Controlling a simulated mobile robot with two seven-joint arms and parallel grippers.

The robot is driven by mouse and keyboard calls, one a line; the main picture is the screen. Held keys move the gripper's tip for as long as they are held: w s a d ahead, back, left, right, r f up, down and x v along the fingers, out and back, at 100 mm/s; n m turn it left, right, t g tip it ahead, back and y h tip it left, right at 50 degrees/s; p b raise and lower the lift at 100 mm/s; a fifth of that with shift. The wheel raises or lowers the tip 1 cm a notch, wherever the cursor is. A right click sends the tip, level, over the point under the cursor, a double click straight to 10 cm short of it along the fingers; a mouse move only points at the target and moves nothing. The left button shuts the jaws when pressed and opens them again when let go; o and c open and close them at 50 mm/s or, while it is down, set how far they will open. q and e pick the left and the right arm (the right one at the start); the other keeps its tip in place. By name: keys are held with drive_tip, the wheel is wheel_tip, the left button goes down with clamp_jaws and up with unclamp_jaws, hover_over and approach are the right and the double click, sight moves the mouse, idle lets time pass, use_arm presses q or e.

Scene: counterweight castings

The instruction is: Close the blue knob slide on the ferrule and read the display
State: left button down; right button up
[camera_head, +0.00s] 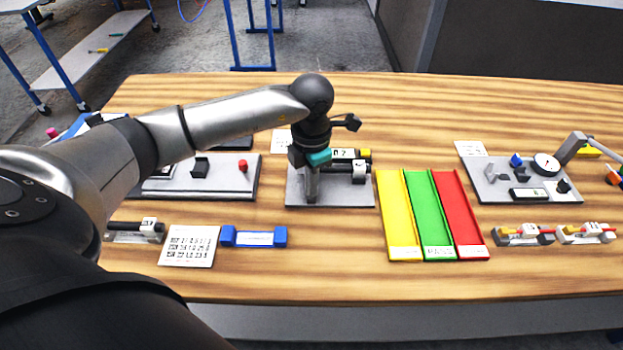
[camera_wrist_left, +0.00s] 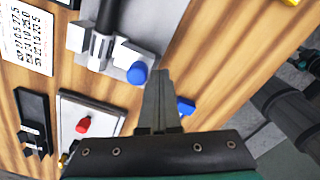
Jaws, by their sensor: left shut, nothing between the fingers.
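My left gripper (camera_head: 311,196) is shut and empty, pointing down over the left part of the grey plate of the middle fixture (camera_head: 345,198). In the left wrist view its closed fingers (camera_wrist_left: 162,76) are just beside the round blue knob (camera_wrist_left: 137,73), with a narrow gap in the picture; contact cannot be told. The knob sits at the end of a slide with white blocks and a dark and silver cylinder (camera_wrist_left: 103,42). In the head view my gripper hides the knob. A dark box with a white label (camera_head: 343,155) is partly hidden there; no reading is legible. My right gripper is not in view.
A plate with a red knob (camera_head: 243,166) stands left of the middle fixture. A number card (camera_head: 188,246) and a blue holder (camera_head: 254,237) lie in front. Yellow, green and red trays (camera_head: 436,225) are to the right, then a dial fixture (camera_head: 544,164).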

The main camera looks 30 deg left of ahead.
use_arm(q)
drive_tip(key=shift+w+a+b, duration=0.4)
drive_tip(key=shift+w+b, duration=0.05)
drive_tip(key=shift+w, duration=0.25)
drive_tip(key=shift+w+r, duration=0.15)
drive_tip(key=shift+w, duration=0.05)
idle(0.9)
drive_tip(key=shift+s, duration=0.15)
idle(0.5)
drive_tip(key=shift+r, duration=0.15)
drive_tip(key=shift+r+p, duration=1.1)
drive_tip(key=shift+r, duration=0.1)
drive_tip(key=shift+s+r+p, duration=0.15)
drive_tip(key=shift+r+p, duration=1.4)
drive_tip(key=shift+r, duration=0.5)
drive_tip(key=shift+f, duration=0.1)
